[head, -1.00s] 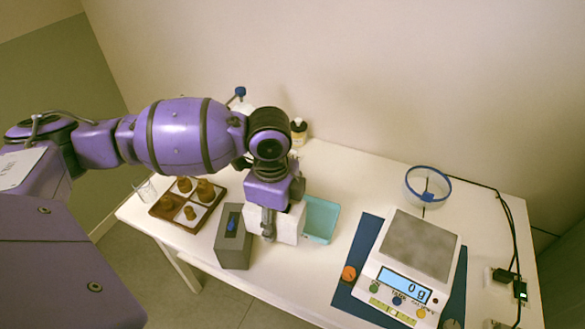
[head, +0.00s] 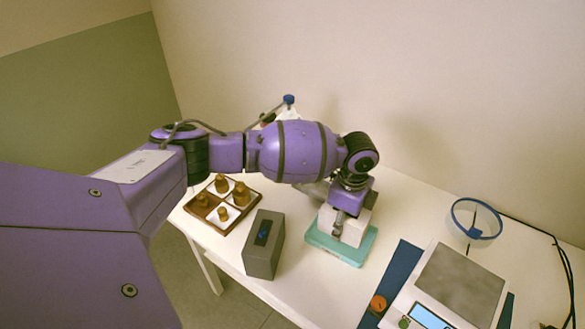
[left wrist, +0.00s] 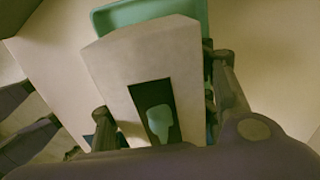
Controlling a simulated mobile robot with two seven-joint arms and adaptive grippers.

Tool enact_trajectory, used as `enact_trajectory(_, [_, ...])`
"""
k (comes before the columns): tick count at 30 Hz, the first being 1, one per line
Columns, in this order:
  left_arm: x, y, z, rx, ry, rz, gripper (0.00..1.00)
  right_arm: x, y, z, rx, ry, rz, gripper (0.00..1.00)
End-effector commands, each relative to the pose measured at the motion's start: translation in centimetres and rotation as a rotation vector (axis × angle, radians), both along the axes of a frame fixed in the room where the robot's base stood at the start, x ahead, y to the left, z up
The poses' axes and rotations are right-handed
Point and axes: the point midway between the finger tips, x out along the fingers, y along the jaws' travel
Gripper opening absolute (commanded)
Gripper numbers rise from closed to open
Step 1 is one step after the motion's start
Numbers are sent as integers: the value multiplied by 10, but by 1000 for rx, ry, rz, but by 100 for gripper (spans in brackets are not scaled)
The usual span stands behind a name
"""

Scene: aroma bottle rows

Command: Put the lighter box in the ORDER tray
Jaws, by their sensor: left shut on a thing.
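My left gripper (head: 345,213) is shut on a white box (head: 354,233). It holds the box over the teal tray (head: 350,255), covering much of the tray's inside. I cannot tell whether the box touches the tray floor. In the left wrist view the box (left wrist: 112,68) sits between the two fingers (left wrist: 165,100) and shows a dark panel with a teal shape. The tray's edge (left wrist: 145,13) shows beyond it. A grey box (head: 264,258) with a dark panel and blue mark stands on the table left of the tray. No tray label is readable. My right gripper is not in view.
A wooden tray (head: 256,198) with several brown-topped items stands at the left. A blue-rimmed bowl (head: 475,220) stands behind. Bare table lies in front of the tray.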

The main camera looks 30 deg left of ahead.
Motion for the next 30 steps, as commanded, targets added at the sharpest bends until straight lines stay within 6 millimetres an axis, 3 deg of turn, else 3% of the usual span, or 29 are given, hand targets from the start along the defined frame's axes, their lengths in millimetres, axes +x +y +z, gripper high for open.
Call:
enact_trajectory(6, [3,-1,-27,0,-3,2,9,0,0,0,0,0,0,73])
enact_trajectory(18, [2,-1,-34,-1,-2,1,9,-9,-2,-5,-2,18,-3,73])
enact_trajectory(19, [2,0,-34,0,-2,1,55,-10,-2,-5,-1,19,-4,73])
enact_trajectory(23, [2,0,-34,0,-2,1,70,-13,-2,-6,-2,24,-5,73])
enact_trajectory(30, [2,0,-33,0,-2,1,70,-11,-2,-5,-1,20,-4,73])
